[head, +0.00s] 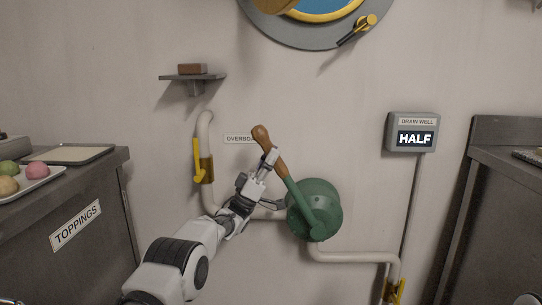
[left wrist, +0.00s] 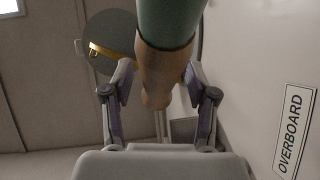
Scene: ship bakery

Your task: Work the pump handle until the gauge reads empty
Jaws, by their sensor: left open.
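The pump (head: 322,202) is a round green body on the wall, with pipes joined to it. Its handle (head: 284,176) is a green lever with a brown wooden grip, tilted up and to the left. The drain well gauge (head: 413,138) reads HALF. In the left wrist view the wooden grip (left wrist: 160,75) lies between the two open fingers (left wrist: 158,95). I cannot tell whether either finger touches it. My right gripper is not in view.
A yellow valve lever (head: 198,160) is on the left pipe, near an OVERBOARD label (head: 238,139). A small shelf (head: 192,77) holds a brown block. Counters flank the pump: the TOPPINGS counter (head: 100,185) at left, another (head: 500,190) at right. A porthole (head: 310,38) is above.

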